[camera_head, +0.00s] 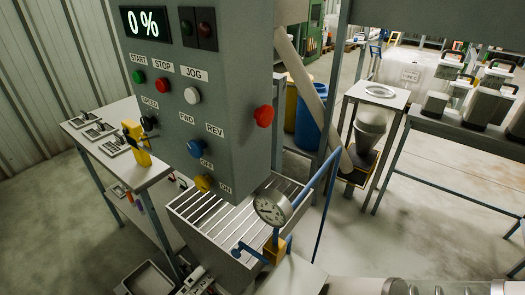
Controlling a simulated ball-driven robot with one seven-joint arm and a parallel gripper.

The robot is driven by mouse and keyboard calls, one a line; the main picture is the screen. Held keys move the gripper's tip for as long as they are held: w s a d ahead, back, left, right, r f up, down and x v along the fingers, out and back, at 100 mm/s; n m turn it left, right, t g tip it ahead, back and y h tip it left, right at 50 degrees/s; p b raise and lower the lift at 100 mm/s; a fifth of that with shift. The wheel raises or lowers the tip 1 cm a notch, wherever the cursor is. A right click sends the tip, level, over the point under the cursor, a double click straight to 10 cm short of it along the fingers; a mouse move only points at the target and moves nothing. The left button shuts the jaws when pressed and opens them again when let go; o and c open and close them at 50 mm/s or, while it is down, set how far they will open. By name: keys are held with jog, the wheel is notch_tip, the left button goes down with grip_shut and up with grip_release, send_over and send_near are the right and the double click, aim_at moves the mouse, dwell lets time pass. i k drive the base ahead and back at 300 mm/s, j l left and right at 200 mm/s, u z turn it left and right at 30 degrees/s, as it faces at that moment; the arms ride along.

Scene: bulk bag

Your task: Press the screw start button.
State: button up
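A grey control panel (228,75) stands upright in the middle left of the head view. The green button (138,77) under the START label is at the panel's left side and is uncovered. A red button (162,86) sits under STOP, and a white button (192,95) under JOG. The display (145,23) above reads 0 %. I cannot make out my gripper in this view, and nothing touches the green button.
A red mushroom button (264,116) sticks out at right. A slatted hopper (205,215) and a gauge (271,207) are below. A side table (150,172) stands left.

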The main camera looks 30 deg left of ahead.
aim_at(137, 77)
jog(key=u, duration=1.45)
